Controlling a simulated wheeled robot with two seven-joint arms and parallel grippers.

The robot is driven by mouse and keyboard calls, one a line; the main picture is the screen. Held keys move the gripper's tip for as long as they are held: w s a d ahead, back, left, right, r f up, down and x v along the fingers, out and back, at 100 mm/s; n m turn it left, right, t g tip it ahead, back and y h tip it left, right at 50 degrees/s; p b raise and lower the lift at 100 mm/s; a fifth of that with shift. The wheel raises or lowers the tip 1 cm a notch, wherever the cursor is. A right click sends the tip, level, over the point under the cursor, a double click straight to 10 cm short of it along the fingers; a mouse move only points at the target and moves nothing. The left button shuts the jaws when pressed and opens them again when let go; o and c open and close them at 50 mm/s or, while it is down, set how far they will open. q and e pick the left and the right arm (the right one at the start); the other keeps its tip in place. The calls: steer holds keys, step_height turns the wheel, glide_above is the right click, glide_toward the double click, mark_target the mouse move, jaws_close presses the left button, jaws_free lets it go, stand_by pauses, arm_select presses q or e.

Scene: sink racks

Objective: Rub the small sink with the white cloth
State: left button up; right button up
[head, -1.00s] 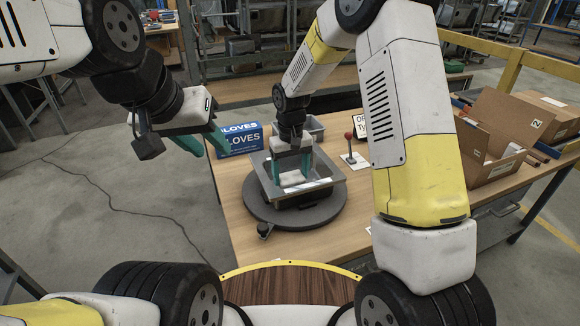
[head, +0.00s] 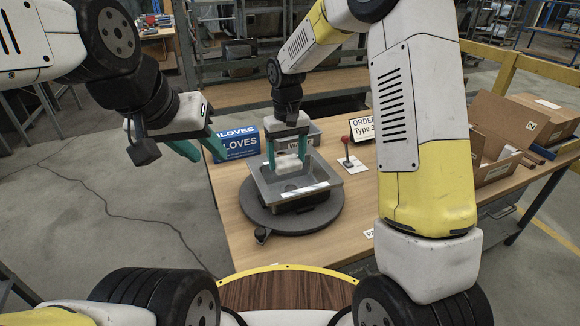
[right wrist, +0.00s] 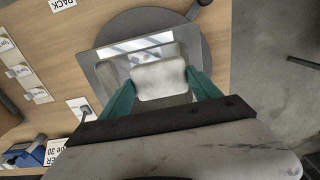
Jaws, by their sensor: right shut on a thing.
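The small grey sink (head: 322,190) sits on a dark round turntable (head: 262,216) on the wooden table. My right gripper (head: 287,168) reaches down over the back part of the sink. It is shut on the white cloth (head: 289,164), a thick pad between its green fingers. In the right wrist view the cloth (right wrist: 159,79) lies between both fingertips over the sink (right wrist: 120,66). I cannot tell whether the cloth touches the sink's floor. My left gripper (head: 202,148) hangs in the air left of the table with its green fingers apart and nothing visible between them.
A blue gloves box (head: 238,143) stands behind the sink at the left. A red-knobbed lever (head: 346,148) and an order sign (head: 362,128) are to the right. An open cardboard box (head: 497,140) stands farther right. The table front is clear.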

steer(key=r, duration=0.7)
steer(key=shift+s+d+r, duration=0.15)
steer(key=shift+s, duration=0.1)
steer(key=shift+f, duration=2.35)
